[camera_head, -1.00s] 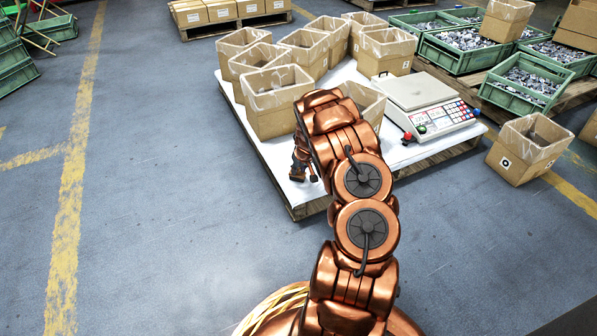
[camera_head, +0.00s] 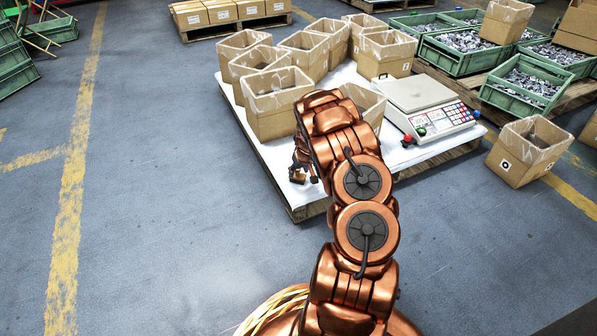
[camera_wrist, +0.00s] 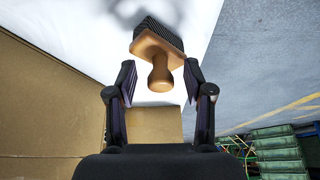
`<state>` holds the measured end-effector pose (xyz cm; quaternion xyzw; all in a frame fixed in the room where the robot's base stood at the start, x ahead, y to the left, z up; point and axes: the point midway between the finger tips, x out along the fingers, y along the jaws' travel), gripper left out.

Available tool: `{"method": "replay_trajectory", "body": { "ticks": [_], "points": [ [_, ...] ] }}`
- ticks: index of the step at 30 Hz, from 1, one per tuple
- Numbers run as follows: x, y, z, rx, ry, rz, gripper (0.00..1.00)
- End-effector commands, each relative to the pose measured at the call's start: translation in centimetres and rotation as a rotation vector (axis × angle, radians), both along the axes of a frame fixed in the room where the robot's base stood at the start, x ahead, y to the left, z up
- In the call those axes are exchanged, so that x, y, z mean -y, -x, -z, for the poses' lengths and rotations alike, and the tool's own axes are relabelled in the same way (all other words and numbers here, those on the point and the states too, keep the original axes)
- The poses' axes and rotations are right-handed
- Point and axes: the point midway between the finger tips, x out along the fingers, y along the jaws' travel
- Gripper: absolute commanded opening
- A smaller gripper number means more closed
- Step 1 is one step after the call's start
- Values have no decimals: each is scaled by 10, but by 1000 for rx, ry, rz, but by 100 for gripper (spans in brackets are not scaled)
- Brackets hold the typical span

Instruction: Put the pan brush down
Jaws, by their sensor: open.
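The pan brush (camera_wrist: 158,47) has dark bristles, a tan wooden block and a rounded knob handle. In the wrist view it is at the top centre, bristles against the white board (camera_wrist: 70,22), with a shadow beside them. My gripper (camera_wrist: 160,78) is open. Its dark fingers stand to either side of the knob, with visible gaps. In the head view my gripper (camera_head: 305,163) is at the left edge of the white-topped pallet (camera_head: 262,150), partly hidden by my arm. The brush (camera_head: 297,177) shows small beneath it.
Several open cartons (camera_head: 270,118) stand on the pallet behind my gripper. A scale (camera_head: 425,108) sits at its right. A carton wall (camera_wrist: 40,100) is close on the left in the wrist view. The floor (camera_head: 170,200) left of the pallet is clear.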

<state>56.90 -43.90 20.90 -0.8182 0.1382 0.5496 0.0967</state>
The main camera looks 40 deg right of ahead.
Motion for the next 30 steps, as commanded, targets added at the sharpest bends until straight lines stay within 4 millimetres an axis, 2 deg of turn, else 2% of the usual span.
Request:
{"method": "replay_trajectory", "body": {
  "ticks": [1, 12, 21, 26, 29, 30],
  "points": [
    [0, 2, -10, 0, 3, -1, 52],
    [-7, 24, -69, 0, 2, 1, 52],
    [-13, 38, -103, 0, 1, -1, 52],
    [-13, 38, -111, 6, 8, -2, 52],
    [-10, 29, -127, 31, 55, 0, 52],
    [-8, 23, -138, 48, 86, 1, 52]
  ]
}}
